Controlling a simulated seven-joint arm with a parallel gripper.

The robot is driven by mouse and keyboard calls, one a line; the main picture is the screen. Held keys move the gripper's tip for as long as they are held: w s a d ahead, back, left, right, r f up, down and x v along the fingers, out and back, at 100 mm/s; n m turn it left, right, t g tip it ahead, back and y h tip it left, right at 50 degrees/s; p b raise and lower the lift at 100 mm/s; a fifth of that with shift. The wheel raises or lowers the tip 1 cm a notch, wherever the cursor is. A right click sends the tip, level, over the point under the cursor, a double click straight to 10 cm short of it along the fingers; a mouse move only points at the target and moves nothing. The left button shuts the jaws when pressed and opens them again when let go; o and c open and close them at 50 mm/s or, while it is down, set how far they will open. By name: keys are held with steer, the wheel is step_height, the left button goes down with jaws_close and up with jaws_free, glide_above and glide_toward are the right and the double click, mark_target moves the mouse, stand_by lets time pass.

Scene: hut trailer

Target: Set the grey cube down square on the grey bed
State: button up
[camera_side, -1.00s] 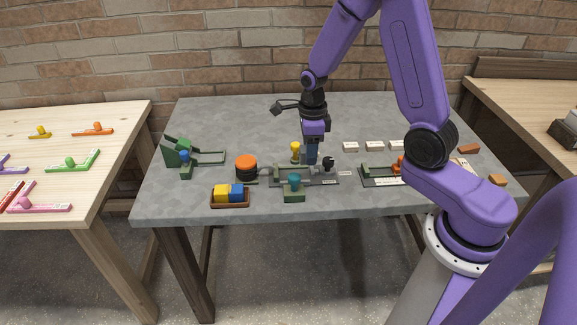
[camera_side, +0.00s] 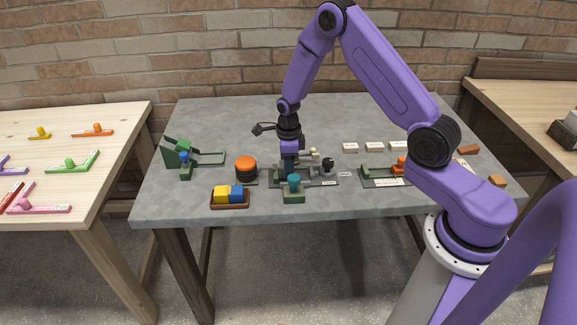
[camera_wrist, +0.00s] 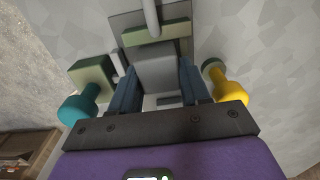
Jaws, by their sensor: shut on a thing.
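In the wrist view the grey cube (camera_wrist: 156,72) sits between the two dark blue fingers of my gripper (camera_wrist: 160,88), which is shut on it. In the side view my gripper (camera_side: 289,172) points down over the left part of the dark grey fixture plate (camera_side: 325,182). The cube is hidden there by the fingers and the teal-knobbed clamp in front. A green bar (camera_wrist: 157,33) and a grey rod (camera_wrist: 151,14) lie just beyond the cube in the wrist view. The grey bed cannot be clearly told apart under the cube, nor whether the cube touches it.
A teal knob (camera_wrist: 78,108) on a green block stands left of the fingers and a yellow knob (camera_wrist: 232,92) right of them.

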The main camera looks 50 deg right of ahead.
steer(key=shift+f, duration=0.35)
steer(key=o, duration=0.8)
steer(key=shift+f, duration=0.15)
steer(key=shift+o, duration=0.2)
step_height(320, 180, up, 12)
steer(key=shift+r, duration=0.25)
